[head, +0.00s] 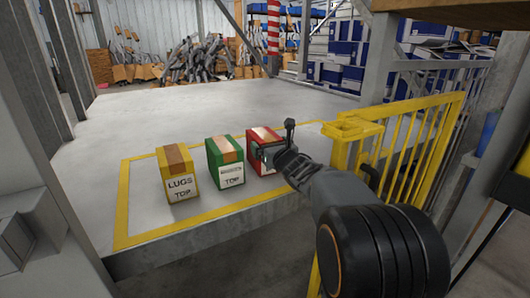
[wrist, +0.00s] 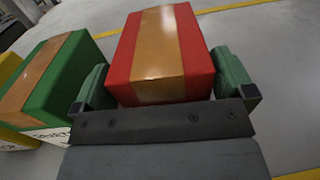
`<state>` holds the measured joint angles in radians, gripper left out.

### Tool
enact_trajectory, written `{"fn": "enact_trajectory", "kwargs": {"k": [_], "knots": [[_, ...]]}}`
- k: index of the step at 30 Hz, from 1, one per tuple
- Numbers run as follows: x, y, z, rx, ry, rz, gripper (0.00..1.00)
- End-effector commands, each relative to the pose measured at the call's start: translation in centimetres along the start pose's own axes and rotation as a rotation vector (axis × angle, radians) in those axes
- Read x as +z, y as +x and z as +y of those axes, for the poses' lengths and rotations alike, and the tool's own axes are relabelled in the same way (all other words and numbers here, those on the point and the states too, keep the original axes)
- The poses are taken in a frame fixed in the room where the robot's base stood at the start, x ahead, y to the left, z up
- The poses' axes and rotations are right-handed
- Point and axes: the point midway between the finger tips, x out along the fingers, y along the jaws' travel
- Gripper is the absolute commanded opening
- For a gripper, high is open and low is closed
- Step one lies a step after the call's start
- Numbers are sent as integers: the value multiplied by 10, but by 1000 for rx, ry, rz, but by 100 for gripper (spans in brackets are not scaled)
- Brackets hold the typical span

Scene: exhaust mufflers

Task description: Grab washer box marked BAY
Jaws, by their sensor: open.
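No box shows a readable BAY mark. A red box with a tan tape strip (head: 264,134) stands at the right of a row of three; its label is hidden behind my gripper (head: 276,150). In the wrist view, the red box (wrist: 195,45) lies between the two spread green fingers of my gripper (wrist: 162,82), which is open with one finger at each side. I cannot tell whether the fingers touch it. A green box (head: 225,158) stands to its left, with a small label I cannot read and the word TOP. A yellow box (head: 180,173) reads LUGS and TOP.
The boxes stand on a grey platform (head: 160,115) inside a yellow painted outline. A yellow railing (head: 415,140) is close on the right. A grey post stands at the left. The platform behind the boxes is clear; piled mufflers (head: 200,58) lie farther back.

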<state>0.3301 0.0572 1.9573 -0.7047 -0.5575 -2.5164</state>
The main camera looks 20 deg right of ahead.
Motion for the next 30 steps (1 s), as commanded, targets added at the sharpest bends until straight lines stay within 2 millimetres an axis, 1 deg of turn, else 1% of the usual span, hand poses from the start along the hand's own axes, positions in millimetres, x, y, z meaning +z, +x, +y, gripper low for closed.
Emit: {"fn": "enact_trajectory", "kwargs": {"k": [1,3,6,14,27,30], "knots": [[-1,7,0,0,0,1,100],[-1,14,0,0,-1,0,100],[0,20,0,0,-1,-1,100],[0,21,0,-1,-1,0,100],[0,21,0,-1,0,0,59],[2,21,0,0,-1,-4,51]]}}
